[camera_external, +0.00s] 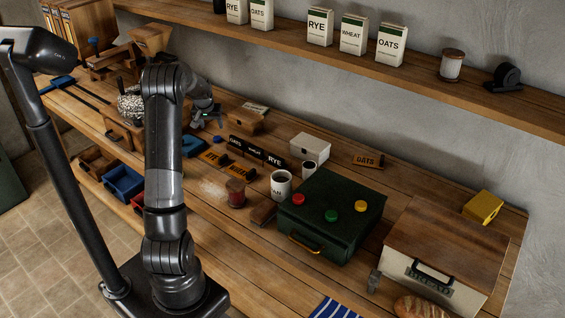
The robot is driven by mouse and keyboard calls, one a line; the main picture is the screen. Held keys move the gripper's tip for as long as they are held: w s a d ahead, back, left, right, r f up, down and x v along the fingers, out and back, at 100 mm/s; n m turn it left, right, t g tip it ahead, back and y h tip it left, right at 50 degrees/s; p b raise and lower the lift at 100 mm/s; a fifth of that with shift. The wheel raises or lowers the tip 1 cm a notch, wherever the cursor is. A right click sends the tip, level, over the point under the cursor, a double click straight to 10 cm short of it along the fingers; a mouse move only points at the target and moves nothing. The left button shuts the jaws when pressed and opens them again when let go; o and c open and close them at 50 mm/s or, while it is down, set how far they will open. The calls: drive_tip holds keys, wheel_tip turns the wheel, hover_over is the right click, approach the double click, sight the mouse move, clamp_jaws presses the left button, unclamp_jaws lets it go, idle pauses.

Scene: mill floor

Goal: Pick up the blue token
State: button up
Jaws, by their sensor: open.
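A small round blue token (218,140) appears to lie on the wooden bench, just left of the black OATS sign. My gripper (213,118) is above and slightly left of it in the picture, apart from it. The jaws are open and small in this view, with nothing visible between them. My arm hides part of the bench to the left.
A dark green box (330,238) carries red (299,199), green (332,216) and yellow (361,206) tokens. Black grain signs (254,150), a white mug (281,186), a red-brown jar (235,192) and a wooden box (243,122) crowd the bench. A shelf runs above.

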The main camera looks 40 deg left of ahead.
sight(217, 138)
drive_tip(key=x, duration=0.5)
drive_tip(key=shift+w+x, duration=0.2)
drive_tip(key=shift+x, duration=2.55)
drive_tip(key=shift+a+r, duration=0.15)
drive_tip(key=shift+a, duration=0.05)
drive_tip(key=c, duration=1.1)
